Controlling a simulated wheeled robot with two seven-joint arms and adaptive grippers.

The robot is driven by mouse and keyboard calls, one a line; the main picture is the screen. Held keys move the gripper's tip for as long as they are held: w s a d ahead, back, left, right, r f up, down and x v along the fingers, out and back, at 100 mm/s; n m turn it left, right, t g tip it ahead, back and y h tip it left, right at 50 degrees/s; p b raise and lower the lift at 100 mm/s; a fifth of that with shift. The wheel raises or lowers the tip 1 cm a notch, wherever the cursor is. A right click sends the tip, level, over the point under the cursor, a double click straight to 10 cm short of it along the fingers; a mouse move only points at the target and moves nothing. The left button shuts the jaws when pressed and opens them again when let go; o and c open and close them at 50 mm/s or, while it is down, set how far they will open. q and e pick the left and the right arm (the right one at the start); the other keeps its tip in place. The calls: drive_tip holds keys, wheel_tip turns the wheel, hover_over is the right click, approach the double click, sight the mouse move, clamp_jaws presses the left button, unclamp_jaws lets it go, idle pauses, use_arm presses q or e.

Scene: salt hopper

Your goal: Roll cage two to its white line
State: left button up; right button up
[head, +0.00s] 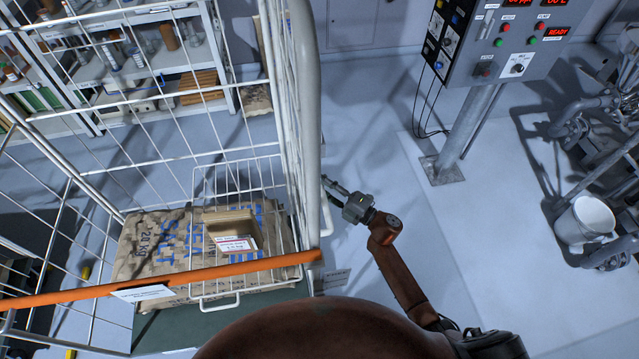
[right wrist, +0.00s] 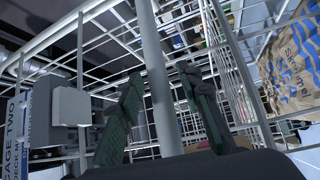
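Roll cage two, a white wire cage (head: 308,130) with an orange bar (head: 180,279), fills the left of the head view. Salt sacks (head: 150,245) and a small open carton (head: 230,222) lie in it. A "CAGE TWO" sign (right wrist: 12,140) shows in the right wrist view. My right gripper (head: 332,186) is at the cage's right side. In the wrist view its fingers (right wrist: 160,90) are apart on either side of a grey upright tube (right wrist: 150,50), with narrow gaps showing. My left gripper is out of view. I cannot make out a white line.
A control panel (head: 500,45) on a post (head: 468,135) stands at the upper right. A white bucket (head: 585,220) and pipework (head: 600,110) are at the far right. Stocked shelves (head: 120,100) stand behind the cage.

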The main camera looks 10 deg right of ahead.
drive_tip(key=shift+c, duration=0.2)
clamp_jaws()
idle(0.4)
